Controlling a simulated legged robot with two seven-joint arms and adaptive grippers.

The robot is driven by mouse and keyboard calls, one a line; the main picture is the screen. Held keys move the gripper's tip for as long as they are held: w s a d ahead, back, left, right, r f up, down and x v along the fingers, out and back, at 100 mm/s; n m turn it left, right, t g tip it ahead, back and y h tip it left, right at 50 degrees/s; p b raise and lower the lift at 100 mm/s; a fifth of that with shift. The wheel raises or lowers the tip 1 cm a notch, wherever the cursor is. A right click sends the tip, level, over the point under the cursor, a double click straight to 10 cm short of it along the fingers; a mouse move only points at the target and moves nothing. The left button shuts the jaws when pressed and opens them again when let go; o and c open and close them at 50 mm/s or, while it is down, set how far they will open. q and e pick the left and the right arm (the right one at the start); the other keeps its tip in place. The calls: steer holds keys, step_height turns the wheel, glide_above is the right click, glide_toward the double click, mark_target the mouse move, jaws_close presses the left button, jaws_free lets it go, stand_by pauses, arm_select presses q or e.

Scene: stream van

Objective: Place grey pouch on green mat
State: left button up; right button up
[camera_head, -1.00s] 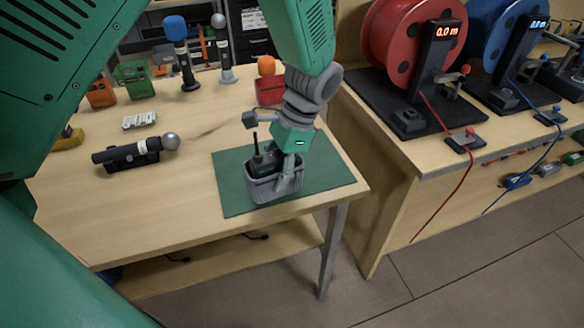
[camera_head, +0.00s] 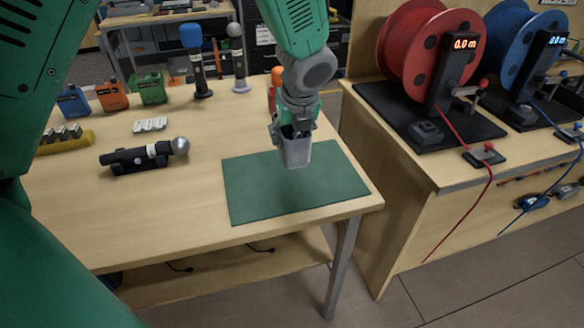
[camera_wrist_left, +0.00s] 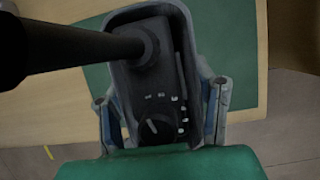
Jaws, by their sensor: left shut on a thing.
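The grey pouch (camera_head: 297,152) is upright in my left gripper (camera_head: 296,131), with its base over the far part of the green mat (camera_head: 285,193); I cannot tell how high it is. The mat lies flat near the table's front right corner, with nothing resting on its near part. In the wrist view the two fingers (camera_wrist_left: 162,108) are at opposite sides of the pouch (camera_wrist_left: 184,28). A black device with a knob (camera_wrist_left: 155,128) and a thick antenna sits inside it. Mat (camera_wrist_left: 248,55) shows behind. My right gripper is not in view.
A microphone in a black cradle (camera_head: 142,157) lies left of the mat. Upright microphones (camera_head: 196,62) and coloured boxes (camera_head: 113,94) stand at the back. A red object is partly hidden behind my gripper. The bench with cable reels (camera_head: 415,45) is at right.

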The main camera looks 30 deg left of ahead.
mark_target(297, 134)
arm_select(q)
step_height(297, 134, down, 7)
steer(key=shift+f+b, duration=0.1)
steer(key=shift+b, duration=0.6)
steer(key=o, duration=1.1)
steer(key=p+v, duration=0.2)
steer(key=v, duration=1)
steer(key=shift+w+p, duration=0.1)
steer(key=shift+p, duration=0.3)
